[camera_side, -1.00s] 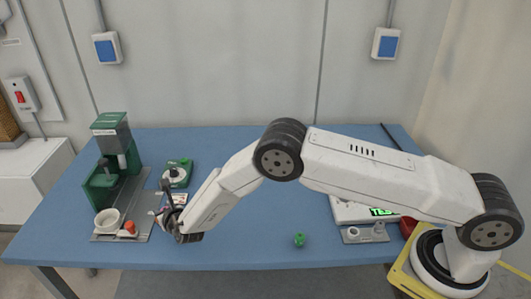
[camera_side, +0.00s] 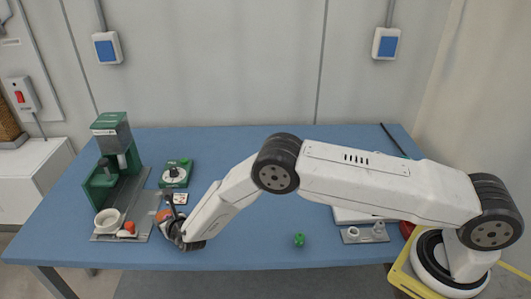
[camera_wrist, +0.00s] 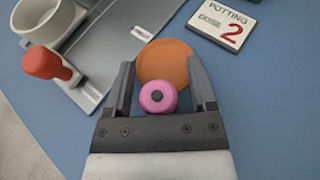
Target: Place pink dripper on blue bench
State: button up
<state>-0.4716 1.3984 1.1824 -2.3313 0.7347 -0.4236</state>
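The pink dripper (camera_wrist: 157,98), round with a dark centre, shows in the wrist view between the two fingers of my gripper (camera_wrist: 162,68). A narrow gap shows on each side of it, so the fingers look open around it. An orange disc (camera_wrist: 165,60) lies just beyond it, partly covered by it and close to the right finger. In the side view my gripper (camera_side: 171,224) is low over the front left of the blue bench (camera_side: 255,225); the dripper is not clear there, and my wrist hides much of that spot.
A grey tray (camera_wrist: 112,50) with a white cup (camera_wrist: 45,14) and a red-orange capped piece (camera_wrist: 47,64) is at the left. A "POTTING DOSE 2" card (camera_wrist: 222,22) is at upper right. A green machine (camera_side: 103,187) stands behind. A small green item (camera_side: 299,240) sits at the front middle.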

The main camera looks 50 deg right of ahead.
jog(key=shift+r, duration=0.15)
jog(key=shift+s, duration=0.1)
jog(key=shift+s+r, duration=0.2)
jog(key=shift+s, duration=0.2)
jog(key=shift+v, duration=5.5)
jog(key=s+d+r+m+g+h, duration=0.3)
jog(key=s+d+r+m+g, duration=0.1)
jog(key=d+m, duration=0.5)
jog(key=s+d+r+m+g+h, duration=0.2)
jog(key=s+d+r+m+g, duration=0.25)
jog(key=d, duration=0.55)
jog(key=s+d+r+m+g+y, duration=0.1)
jog(key=s+d+r+m+y, duration=0.1)
jog(key=s+m, duration=0.5)
jog(key=s+d+r+m+g+y, duration=0.1)
jog(key=s+d+r+m+y, duration=0.1)
jog(key=s+m, duration=0.6)
jog(key=r+m+y, duration=0.1)
jog(key=m+y, duration=0.1)
jog(key=m, duration=0.4)
jog(key=shift+d+r, duration=0.2)
jog(key=shift+r, duration=0.1)
